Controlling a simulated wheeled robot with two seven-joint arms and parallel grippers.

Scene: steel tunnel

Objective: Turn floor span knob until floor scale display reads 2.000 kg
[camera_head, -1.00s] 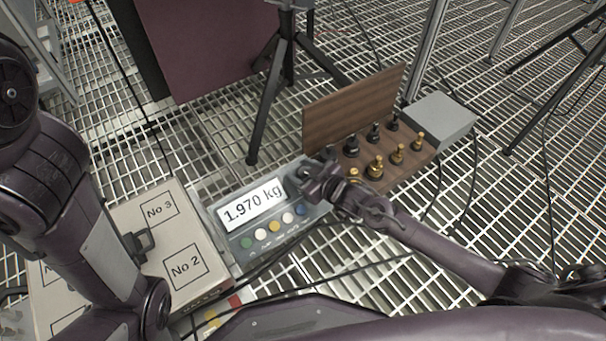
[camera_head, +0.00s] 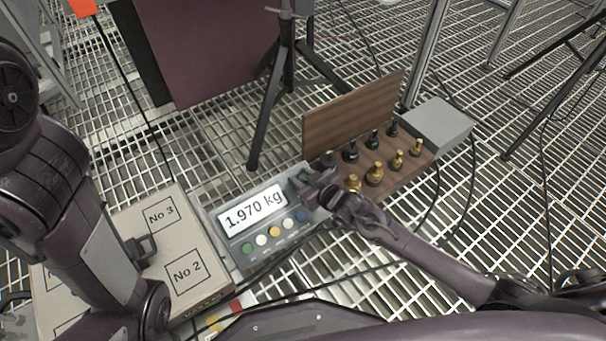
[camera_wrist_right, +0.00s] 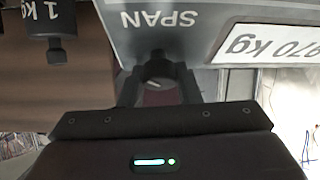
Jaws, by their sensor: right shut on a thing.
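The floor scale (camera_head: 235,252) has a white display (camera_head: 252,209) that reads 1.970 kg, with a row of coloured buttons below it. My right gripper (camera_head: 304,187) is at the scale's right end. In the right wrist view, my right gripper (camera_wrist_right: 158,88) is shut on the span knob (camera_wrist_right: 157,84), under the SPAN label (camera_wrist_right: 158,19). A short pale mark shows on the knob, which the fingers partly hide. The display's edge (camera_wrist_right: 268,45) also shows there, upside down. My left arm comes in from the left; I cannot make out its gripper.
A wooden weight case (camera_head: 350,115) with black and brass weights stands right of the scale, beside a grey box (camera_head: 437,123). A box (camera_head: 150,275) marked No 2 and No 3 lies left. A tripod (camera_head: 268,115) stands behind. Cables cross the grating.

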